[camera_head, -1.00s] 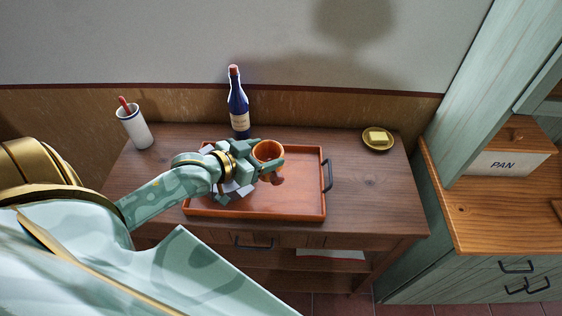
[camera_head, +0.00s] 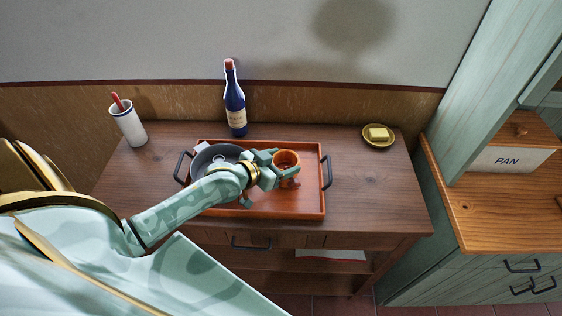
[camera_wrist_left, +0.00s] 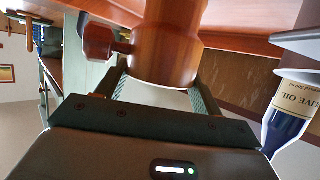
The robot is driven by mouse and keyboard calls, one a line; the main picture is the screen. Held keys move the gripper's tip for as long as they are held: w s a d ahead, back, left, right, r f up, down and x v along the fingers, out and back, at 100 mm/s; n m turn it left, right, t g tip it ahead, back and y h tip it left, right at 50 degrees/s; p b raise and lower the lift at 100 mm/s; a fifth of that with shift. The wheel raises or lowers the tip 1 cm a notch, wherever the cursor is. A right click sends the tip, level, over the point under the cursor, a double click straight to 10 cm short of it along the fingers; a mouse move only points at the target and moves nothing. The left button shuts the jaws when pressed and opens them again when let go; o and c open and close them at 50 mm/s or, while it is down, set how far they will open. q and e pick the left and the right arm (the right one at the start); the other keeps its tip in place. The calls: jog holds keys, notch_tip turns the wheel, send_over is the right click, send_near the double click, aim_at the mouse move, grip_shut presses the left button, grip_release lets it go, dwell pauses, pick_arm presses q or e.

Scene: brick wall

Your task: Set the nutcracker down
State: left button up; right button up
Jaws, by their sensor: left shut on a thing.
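The nutcracker (camera_head: 287,157) is an orange-brown wooden cup with a small knob at its side. My left gripper (camera_head: 282,173) is shut on it, over the right half of the orange tray (camera_head: 310,205). The left wrist view shows the nutcracker (camera_wrist_left: 165,45) between the two fingers, with the tray close behind it. I cannot tell whether its base touches the tray. My right gripper is not in view.
A dark pan (camera_head: 203,160) stands on the tray's left half, partly behind my left arm. An olive oil bottle (camera_head: 236,112), a white cup (camera_head: 129,127) and a butter dish (camera_head: 378,136) stand behind. The table's right side is clear.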

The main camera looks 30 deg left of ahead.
pick_arm(q)
jog(key=o, duration=1.4)
jog(key=shift+f, duration=0.1)
jog(key=shift+s+r, duration=0.15)
jog(key=shift+r, duration=0.05)
jog(key=p+v, duration=0.2)
jog(key=v, duration=0.9)
jog(key=shift+s+a+r, duration=0.15)
jog(key=shift+s, duration=0.15)
